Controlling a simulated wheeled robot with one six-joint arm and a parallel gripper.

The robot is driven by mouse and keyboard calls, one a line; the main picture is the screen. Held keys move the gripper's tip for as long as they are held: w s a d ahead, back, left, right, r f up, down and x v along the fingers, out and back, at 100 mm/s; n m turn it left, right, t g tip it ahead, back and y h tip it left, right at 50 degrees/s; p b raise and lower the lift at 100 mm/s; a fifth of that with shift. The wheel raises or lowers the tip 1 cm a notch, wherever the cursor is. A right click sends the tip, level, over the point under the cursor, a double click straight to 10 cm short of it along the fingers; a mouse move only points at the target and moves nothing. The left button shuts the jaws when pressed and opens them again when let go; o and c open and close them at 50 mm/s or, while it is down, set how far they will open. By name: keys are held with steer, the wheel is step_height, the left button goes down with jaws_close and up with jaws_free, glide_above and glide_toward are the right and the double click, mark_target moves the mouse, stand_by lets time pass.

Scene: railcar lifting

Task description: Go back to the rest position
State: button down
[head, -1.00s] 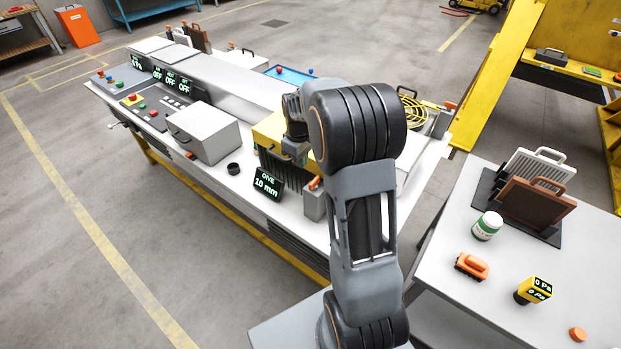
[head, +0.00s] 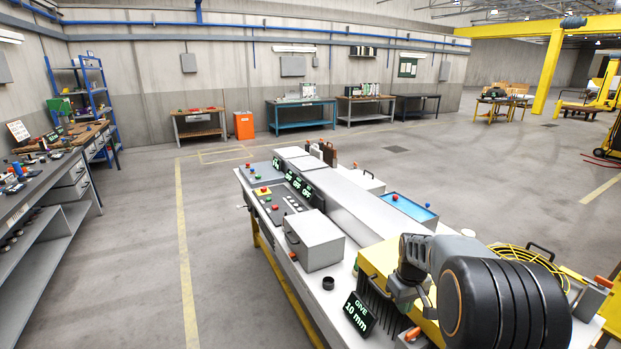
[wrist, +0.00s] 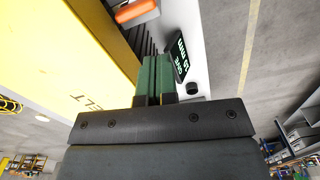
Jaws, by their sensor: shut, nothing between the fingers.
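My gripper (wrist: 154,80) is shut, its two green fingers together with nothing between them in the wrist view. In the head view my gripper (head: 402,292) hangs at the left end of my arm, in front of the yellow unit (head: 378,262) on the white bench. The arm hides part of that unit. In the wrist view the yellow unit (wrist: 70,60) fills the left side, beside the fingers. I cannot tell whether the fingers touch it.
The display reading "GIVE 10 mm" (head: 359,313) stands on the bench near my gripper, with a black ring (head: 328,283) and a grey box (head: 314,240) further left. A blue tray (head: 410,208) lies behind. Open floor (head: 130,260) lies left of the bench.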

steer(key=s+a+r+m+t, duration=0.1)
steer(key=s+a+r, duration=0.2)
steer(key=s, duration=0.3)
steer(key=s+a+r+m+t, duration=0.1)
steer(key=s+a+r+t, duration=0.1)
steer(key=s+a+r, duration=0.2)
steer(key=s+a+r+m+t+b, duration=0.1)
steer(key=s+a+r+t, duration=0.1)
steer(key=s, duration=0.6)
steer(key=shift+s+a+r, duration=0.15)
steer(key=shift+a+r, duration=0.5)
steer(key=shift+r, duration=0.1)
steer(key=c, duration=1.9)
jaws_free()
